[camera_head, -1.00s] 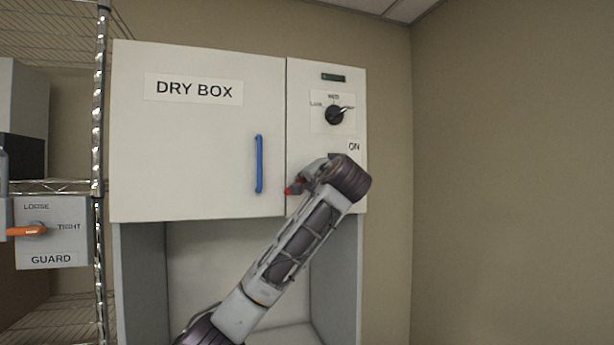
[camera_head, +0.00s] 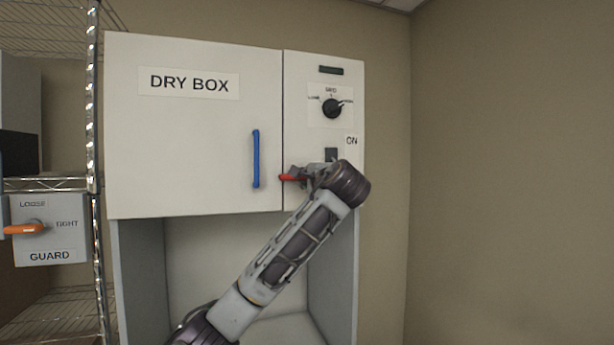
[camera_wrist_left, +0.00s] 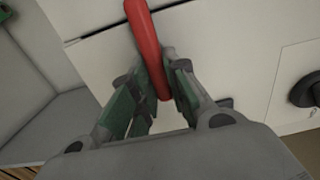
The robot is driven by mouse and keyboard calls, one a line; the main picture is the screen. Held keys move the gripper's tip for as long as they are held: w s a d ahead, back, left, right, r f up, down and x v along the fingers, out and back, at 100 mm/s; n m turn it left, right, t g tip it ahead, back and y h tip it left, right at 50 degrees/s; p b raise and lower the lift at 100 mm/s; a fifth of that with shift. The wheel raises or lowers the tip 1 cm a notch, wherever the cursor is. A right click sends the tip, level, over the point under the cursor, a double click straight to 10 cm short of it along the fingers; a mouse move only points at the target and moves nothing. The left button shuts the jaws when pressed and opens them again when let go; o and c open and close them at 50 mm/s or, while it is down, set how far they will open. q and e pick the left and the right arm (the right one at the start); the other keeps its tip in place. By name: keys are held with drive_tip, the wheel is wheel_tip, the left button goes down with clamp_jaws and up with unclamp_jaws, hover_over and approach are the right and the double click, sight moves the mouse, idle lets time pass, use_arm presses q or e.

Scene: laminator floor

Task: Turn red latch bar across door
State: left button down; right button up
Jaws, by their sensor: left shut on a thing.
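The red latch bar (camera_head: 290,177) is on the front of the dry box, low beside the door seam. In the head view it lies about level, and its left end reaches the seam at the door's edge. The door (camera_head: 190,150) is shut and carries a blue handle (camera_head: 256,158). My left gripper (camera_head: 306,174) is at the bar, partly hidden behind my own wrist. In the left wrist view the red bar (camera_wrist_left: 146,42) runs between the fingers of my left gripper (camera_wrist_left: 160,85), which is shut on it. My right gripper is not in view.
Right of the seam are a black knob (camera_head: 332,108), a dark switch (camera_head: 331,154) marked ON and a small dark display (camera_head: 331,69). A wire rack with a GUARD box (camera_head: 50,240) and orange lever (camera_head: 24,229) stands at the left. An open bay lies below the door.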

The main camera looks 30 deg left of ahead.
use_arm(q)
drive_tip(key=shift+f, duration=0.1)
idle(0.3)
drive_tip(key=c, duration=1.4)
unclamp_jaws()
drive_tip(key=shift+v, duration=6.05)
